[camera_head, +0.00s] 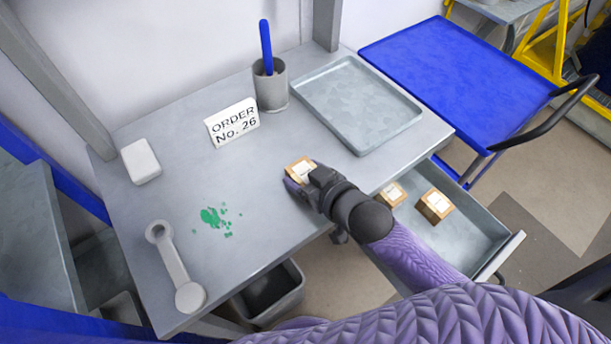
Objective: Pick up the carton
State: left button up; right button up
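A small brown carton (300,167) with a white label is at the right front part of the grey table. My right gripper (301,178) is right at this carton, coming from the lower right, and partly covers it. I cannot tell whether its fingers press on the carton or whether the carton is off the table. Two similar cartons are in the open drawer below the table's right edge: one (393,194) close to my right arm and one (434,205) farther right. My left gripper is not in view.
A grey tray (357,104), a cup (271,92) with a blue-handled tool and an "ORDER No. 26" sign (232,122) stand at the back. A white block (141,161), green spill (211,217) and grey wrench-like part (176,267) lie left. The drawer (478,232) juts out.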

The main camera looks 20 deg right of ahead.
aim_at(306, 172)
jog(key=c, duration=0.7)
notch_tip(306, 172, up, 10)
jog(key=p, duration=0.4)
jog(key=s+d+r+n+g+y+b, duration=0.1)
jog(key=r+n+y, duration=0.1)
jog(key=s+d+r+n+g+y+b, duration=0.1)
jog(key=n+g+y+b, duration=0.1)
jog(key=s+d+r+n+g+y+b, duration=0.2)
jog(key=shift+r+n, duration=0.3)
jog(key=shift+r, duration=0.05)
